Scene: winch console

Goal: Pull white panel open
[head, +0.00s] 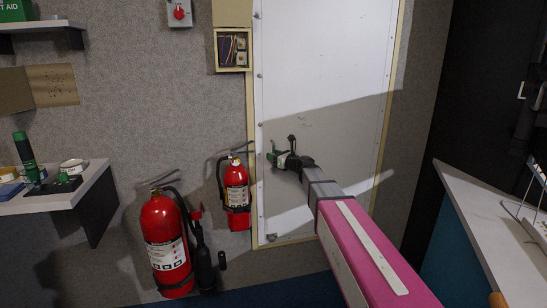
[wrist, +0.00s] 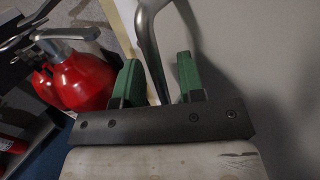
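The white panel (head: 325,60) is a tall, flat door in the wall and looks closed in its frame. It fills the right of the wrist view as a plain grey-white surface (wrist: 265,75). My gripper (head: 279,158) is at the panel's left edge, at about mid-height. In the wrist view my gripper (wrist: 160,78) has its two green fingers apart. A curved metal handle (wrist: 149,45) runs down between them, with a gap visible beside it. I cannot tell whether either finger touches it. In the head view the handle is mostly hidden by my gripper.
A small red extinguisher (head: 236,190) hangs just left of the panel, near my gripper. A larger extinguisher (head: 165,245) stands left of it. A shelf (head: 85,190) juts out at left. A white counter (head: 490,230) stands at right. Open blue floor (head: 300,292) lies below the panel.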

